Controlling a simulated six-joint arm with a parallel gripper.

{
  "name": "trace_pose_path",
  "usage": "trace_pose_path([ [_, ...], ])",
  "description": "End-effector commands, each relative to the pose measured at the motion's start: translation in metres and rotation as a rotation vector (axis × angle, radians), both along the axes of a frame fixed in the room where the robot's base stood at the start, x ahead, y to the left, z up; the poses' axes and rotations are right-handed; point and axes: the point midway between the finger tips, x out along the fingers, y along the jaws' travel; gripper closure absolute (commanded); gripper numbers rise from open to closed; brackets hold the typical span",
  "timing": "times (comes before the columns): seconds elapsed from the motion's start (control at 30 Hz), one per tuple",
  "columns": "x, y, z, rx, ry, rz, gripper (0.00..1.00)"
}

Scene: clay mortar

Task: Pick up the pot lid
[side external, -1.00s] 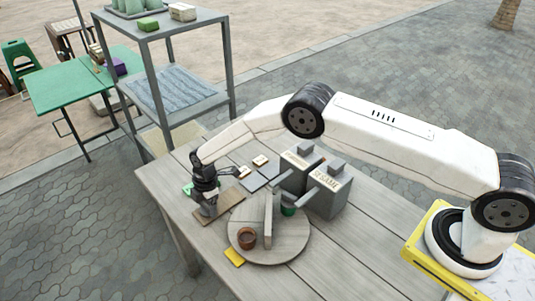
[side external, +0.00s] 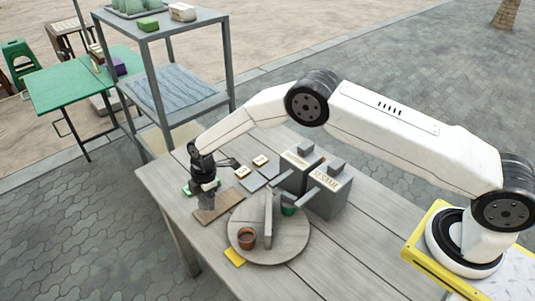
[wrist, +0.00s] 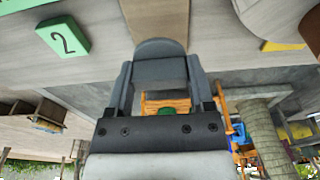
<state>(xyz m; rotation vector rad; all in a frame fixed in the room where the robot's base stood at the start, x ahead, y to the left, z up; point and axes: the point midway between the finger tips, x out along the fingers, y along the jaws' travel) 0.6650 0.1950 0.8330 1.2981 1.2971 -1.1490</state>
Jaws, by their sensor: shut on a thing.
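My gripper (side external: 208,188) is at the far left corner of the wooden table, just above a brown board (side external: 220,205). In the wrist view my gripper (wrist: 160,80) is shut, with a dark grey piece with a rounded edge between its fingers. I take this piece to be the pot lid (wrist: 159,47), though its full shape is hidden and it cannot be made out in the side view. A round grey turntable (side external: 290,250) stands right of the board, bearing a reddish-brown clay pot (side external: 246,238), a green cup (side external: 288,209) and an upright divider.
A green tile marked 2 (wrist: 62,36) lies beside the board. Grey boxes with lettering (side external: 325,190) stand right of my gripper, with small tiles (side external: 260,161) nearby. A yellow piece (side external: 234,257) lies by the turntable. A metal shelf (side external: 230,70) rises behind; the table's front right is clear.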

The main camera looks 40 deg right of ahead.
Motion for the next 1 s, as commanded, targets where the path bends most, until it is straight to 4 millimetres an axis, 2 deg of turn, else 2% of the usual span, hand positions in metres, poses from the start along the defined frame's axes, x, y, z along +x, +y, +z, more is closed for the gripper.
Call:
trace_pose_path([
  [0.6,-0.049,-0.014,0.061,0.0,0.0,0.0,0.86],
  [1.0,-0.097,-0.028,0.082,0.0,0.001,0.0,0.86],
])
